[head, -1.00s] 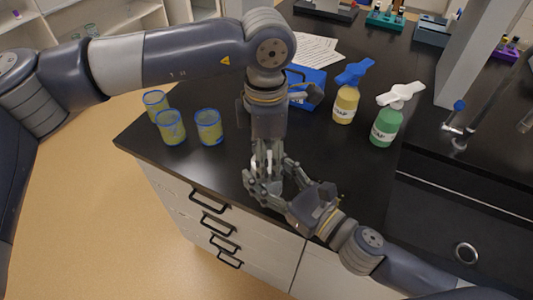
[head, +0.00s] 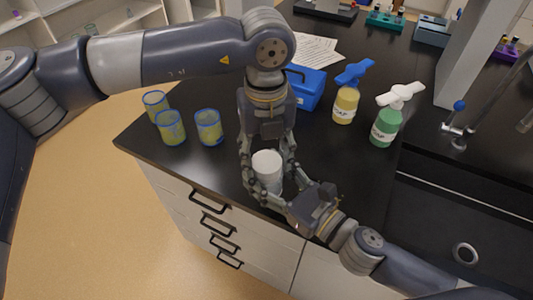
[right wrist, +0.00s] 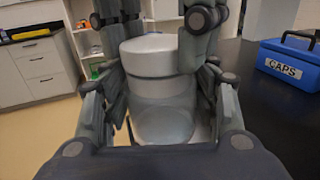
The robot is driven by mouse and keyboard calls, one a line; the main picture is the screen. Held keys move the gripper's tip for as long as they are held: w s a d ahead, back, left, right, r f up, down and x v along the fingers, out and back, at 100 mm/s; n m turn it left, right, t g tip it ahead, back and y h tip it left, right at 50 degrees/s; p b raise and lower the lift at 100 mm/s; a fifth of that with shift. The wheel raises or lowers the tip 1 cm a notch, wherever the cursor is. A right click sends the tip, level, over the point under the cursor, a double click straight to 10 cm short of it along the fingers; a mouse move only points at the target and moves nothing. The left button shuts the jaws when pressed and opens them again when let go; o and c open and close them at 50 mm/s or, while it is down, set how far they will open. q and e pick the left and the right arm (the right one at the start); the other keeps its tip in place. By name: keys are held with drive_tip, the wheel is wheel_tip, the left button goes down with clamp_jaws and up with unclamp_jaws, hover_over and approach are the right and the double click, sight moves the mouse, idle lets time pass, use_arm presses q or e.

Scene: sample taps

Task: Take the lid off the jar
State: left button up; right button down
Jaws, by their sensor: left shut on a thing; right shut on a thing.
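The jar (right wrist: 165,115) is a clear, upright container with a wide white lid (right wrist: 155,55). In the right wrist view the lid sits on top of the jar. In the head view the lid (head: 267,163) shows between my left gripper's fingers. My left gripper (head: 267,172) reaches down from above and is shut on the lid, one finger on each side. My right gripper (head: 272,192) comes in from the lower right and is shut around the jar body, near the counter's front edge. The jar's underside is hidden.
A blue box (head: 308,92), labelled CAPS in the wrist view (right wrist: 285,65), stands behind. Several blue-rimmed beakers (head: 209,127) stand at left. Yellow (head: 346,104) and green (head: 385,127) bottles stand at right, before the sink (head: 440,230). Dark counter is free between them.

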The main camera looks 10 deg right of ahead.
use_arm(q)
drive_tip(key=n, duration=0.6)
drive_tip(key=shift+n, duration=0.3)
use_arm(e)
drive_tip(key=shift+r, duration=0.1)
use_arm(q)
drive_tip(key=shift+r, duration=0.1)
drive_tip(key=shift+r, duration=1)
